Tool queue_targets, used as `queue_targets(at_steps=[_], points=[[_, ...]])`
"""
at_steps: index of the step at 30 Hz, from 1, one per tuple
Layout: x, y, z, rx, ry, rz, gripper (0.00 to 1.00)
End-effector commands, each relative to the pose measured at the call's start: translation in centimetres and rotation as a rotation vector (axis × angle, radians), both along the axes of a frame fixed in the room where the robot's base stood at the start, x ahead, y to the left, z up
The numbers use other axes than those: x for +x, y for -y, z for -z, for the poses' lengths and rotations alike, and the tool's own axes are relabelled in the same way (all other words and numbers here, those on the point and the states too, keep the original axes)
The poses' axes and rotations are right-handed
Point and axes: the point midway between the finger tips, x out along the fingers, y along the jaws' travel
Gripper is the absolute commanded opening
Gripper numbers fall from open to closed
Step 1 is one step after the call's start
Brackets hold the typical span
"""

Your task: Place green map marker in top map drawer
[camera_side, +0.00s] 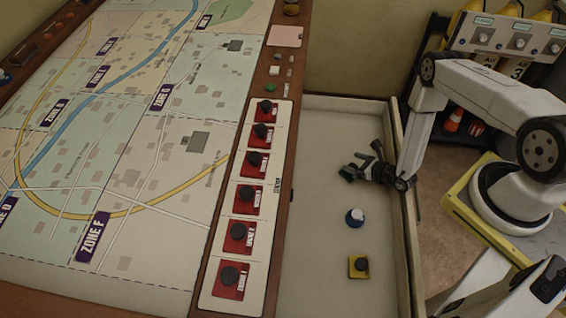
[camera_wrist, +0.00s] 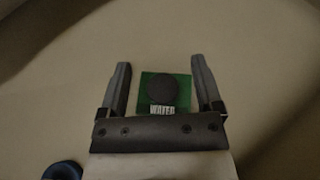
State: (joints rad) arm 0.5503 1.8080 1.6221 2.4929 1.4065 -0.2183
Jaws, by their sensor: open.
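The green map marker (camera_wrist: 181,92) is a green square with a round black knob and a white label reading "WATER". In the wrist view it lies between the two spread fingers of my gripper (camera_wrist: 160,65), with gaps on both sides. In the side view my gripper (camera_side: 354,170) is low inside the open map drawer (camera_side: 325,125), and a bit of the green marker (camera_side: 345,174) shows at its fingertips. My gripper is open. Whether the marker rests flat on the drawer floor is hard to tell from the side view.
A blue marker (camera_side: 355,217) and a yellow marker (camera_side: 358,266) stand in the drawer nearer the camera. The drawer's raised right wall (camera_side: 407,235) is close to my arm. Several red markers line the strip on the map table's edge (camera_side: 284,110). The drawer's left part is clear.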

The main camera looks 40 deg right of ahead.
Motion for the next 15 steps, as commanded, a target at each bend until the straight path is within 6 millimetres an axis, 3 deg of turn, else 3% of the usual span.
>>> queue_targets(at_steps=[9, 15], points=[[-2.9, 0.5, -1.4, 0.003, -0.003, 0.006, 0.83], [-2.8, 0.4, -3.9, -0.001, 0.000, 0.001, 0.83]])
